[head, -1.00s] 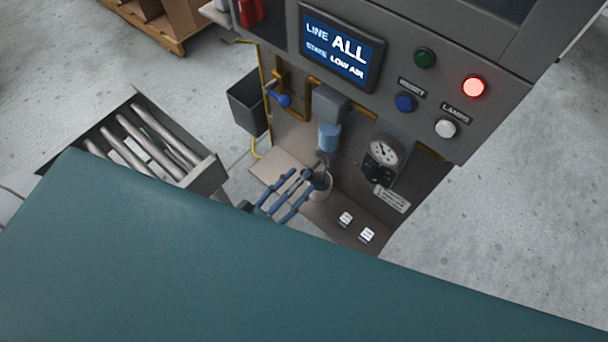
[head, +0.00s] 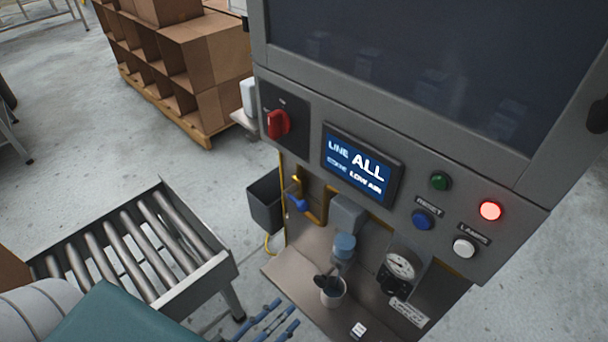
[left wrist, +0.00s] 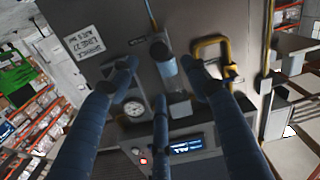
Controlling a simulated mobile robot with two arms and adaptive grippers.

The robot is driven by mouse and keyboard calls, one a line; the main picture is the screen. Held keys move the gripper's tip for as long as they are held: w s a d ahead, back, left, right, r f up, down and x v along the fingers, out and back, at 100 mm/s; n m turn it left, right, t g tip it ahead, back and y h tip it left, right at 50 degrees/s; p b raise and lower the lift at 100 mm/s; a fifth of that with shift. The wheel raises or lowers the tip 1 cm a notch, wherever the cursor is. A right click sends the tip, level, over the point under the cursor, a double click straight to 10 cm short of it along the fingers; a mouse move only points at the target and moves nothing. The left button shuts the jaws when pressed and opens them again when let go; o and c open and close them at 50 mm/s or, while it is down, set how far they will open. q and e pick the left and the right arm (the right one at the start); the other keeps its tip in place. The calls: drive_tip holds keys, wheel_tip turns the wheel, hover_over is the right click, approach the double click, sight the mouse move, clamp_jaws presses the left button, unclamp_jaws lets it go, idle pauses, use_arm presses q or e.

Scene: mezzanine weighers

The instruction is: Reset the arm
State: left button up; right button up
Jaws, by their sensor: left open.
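My left gripper (head: 272,322) shows at the bottom edge of the head view, with blue fingers spread and empty. My right gripper is not in view.
The machine's screen (head: 361,164) reads LOW AIR, and a red lamp (head: 490,211) is lit. A red rotary switch (head: 278,123) is left of the screen. A roller conveyor (head: 215,268) stands at left. Cartons (head: 205,45) are stacked behind. Bare floor lies between.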

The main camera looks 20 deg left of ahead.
use_arm(q)
drive_tip(key=s+a+f+g+y, duration=0.2)
drive_tip(key=s+f+g, duration=0.15)
drive_tip(key=f, duration=0.85)
drive_tip(key=s+a+f+g+y, duration=0.2)
drive_tip(key=f+g, duration=0.2)
drive_tip(key=f, duration=0.8)
drive_tip(key=s+a+f+m+g+y, duration=0.1)
drive_tip(key=s+f+g+y, duration=0.1)
drive_tip(key=s+f+g, duration=0.6)
drive_tip(key=s+f, duration=0.6)
drive_tip(key=s, duration=0.4)
drive_tip(key=shift+s+f, duration=0.15)
